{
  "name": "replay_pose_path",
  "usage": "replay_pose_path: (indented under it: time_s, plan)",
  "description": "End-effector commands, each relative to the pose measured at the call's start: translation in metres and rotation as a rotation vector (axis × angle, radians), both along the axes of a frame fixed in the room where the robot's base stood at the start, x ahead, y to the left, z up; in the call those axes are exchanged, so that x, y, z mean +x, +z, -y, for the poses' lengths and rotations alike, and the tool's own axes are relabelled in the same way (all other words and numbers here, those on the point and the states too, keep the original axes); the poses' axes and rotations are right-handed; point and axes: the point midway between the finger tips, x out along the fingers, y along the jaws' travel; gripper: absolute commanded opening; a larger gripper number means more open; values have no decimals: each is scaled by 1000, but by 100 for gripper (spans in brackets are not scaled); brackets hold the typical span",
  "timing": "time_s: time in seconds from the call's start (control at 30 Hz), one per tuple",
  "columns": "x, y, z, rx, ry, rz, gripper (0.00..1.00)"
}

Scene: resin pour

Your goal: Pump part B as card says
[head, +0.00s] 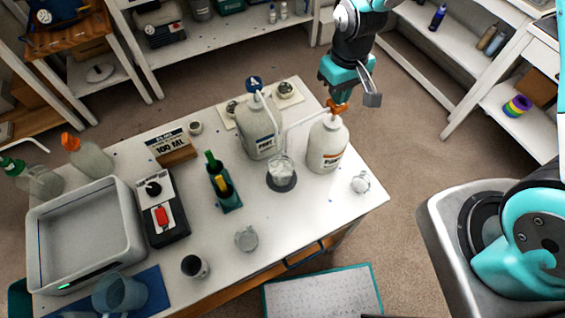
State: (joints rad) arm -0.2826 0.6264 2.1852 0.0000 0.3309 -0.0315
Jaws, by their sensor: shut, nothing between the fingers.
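My gripper (338,98) is shut, directly over the orange pump head (336,108) of a white bottle (327,146). Its tips meet the pump head in the picture; I cannot tell whether they press on it. A second white bottle (262,132) with a blue pump head (254,83) stands to its left. Both labels start with "PART", but the letters are too small to read. A clear cup (282,168) stands on a dark round disc (281,183) in front of the bottles, and the orange pump's spout reaches toward it. The card (167,142) on a wooden stand reads "100 ML".
On the white table (320,215) are a grey tray (130,245), a black device with a red switch (161,215), a teal holder (228,200), small cups (246,238) and a blue jug (120,292). Shelves (460,40) stand behind. The table's front right is mostly clear.

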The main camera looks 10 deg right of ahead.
Motion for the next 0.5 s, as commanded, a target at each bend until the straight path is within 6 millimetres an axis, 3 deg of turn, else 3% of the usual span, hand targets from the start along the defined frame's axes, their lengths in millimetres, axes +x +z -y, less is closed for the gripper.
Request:
replay_pose_path:
  time_s: [0.5]
  plan:
    - [0,-31,0,0,0,1,0]
